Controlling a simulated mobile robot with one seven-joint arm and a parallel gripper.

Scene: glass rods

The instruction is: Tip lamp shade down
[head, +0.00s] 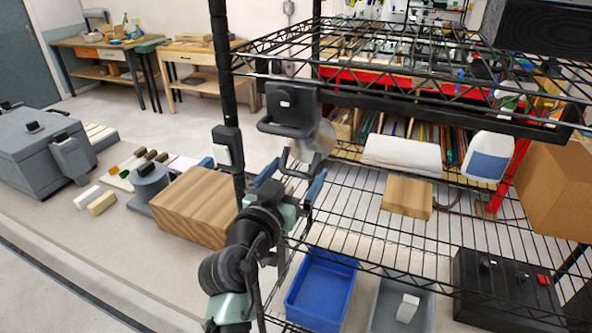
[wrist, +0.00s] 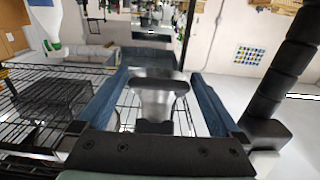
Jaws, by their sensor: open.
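The lamp has a black box-shaped body (head: 292,103) at the upper shelf level by the shelf's front post. Its pale, shiny shade (head: 322,138) shows below and to the right of that body, with a dark curved bar in front. My gripper (head: 296,170) is open just below the lamp, its blue fingers apart. In the wrist view the shade (wrist: 153,104) lies between the two fingers of my gripper (wrist: 160,75), with a black bar across it. Gaps show on both sides, and I cannot tell whether anything touches. The shade's far side is hidden.
Black wire shelving (head: 360,195) surrounds the lamp, and its post (head: 228,95) stands close to my arm. A wooden block (head: 407,196) and a white-and-blue bottle (head: 489,156) stand on the shelf. A blue bin (head: 320,290) is below.

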